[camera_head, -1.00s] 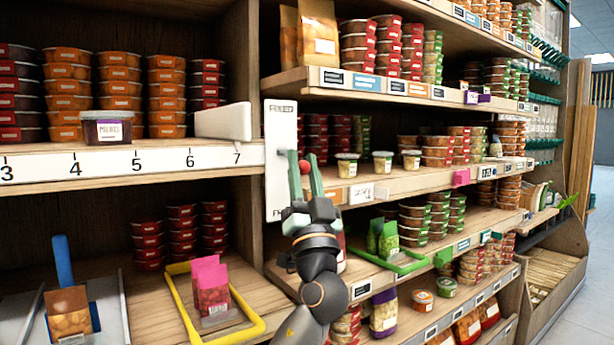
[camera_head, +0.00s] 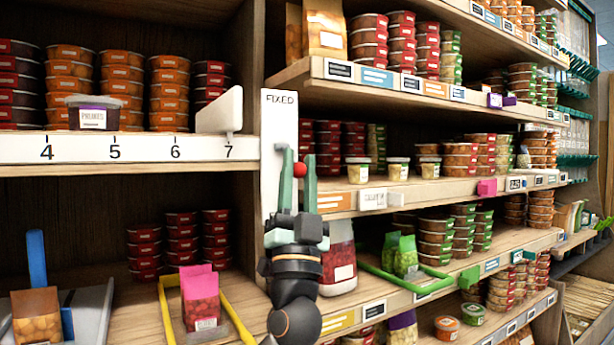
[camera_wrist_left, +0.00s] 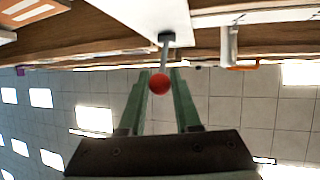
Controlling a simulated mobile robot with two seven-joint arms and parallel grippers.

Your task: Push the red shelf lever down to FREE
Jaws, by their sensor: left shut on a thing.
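The red lever knob (camera_head: 299,170) sits on a thin rod standing out from a white plate (camera_head: 281,125) on the shelf upright. The plate reads FIXED at its top; its lower part is hidden behind my left arm. My left gripper (camera_head: 298,165) points up at the plate, its green fingers shut on the red lever on either side of the knob. The left wrist view shows the red knob (camera_wrist_left: 159,84) and its metal rod between the fingertips of my left gripper (camera_wrist_left: 163,80). My right gripper is not in view.
A white block (camera_head: 219,112) juts out at the end of the numbered shelf edge (camera_head: 90,150), left of the plate. A yellow tray (camera_head: 238,325) lies to the left.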

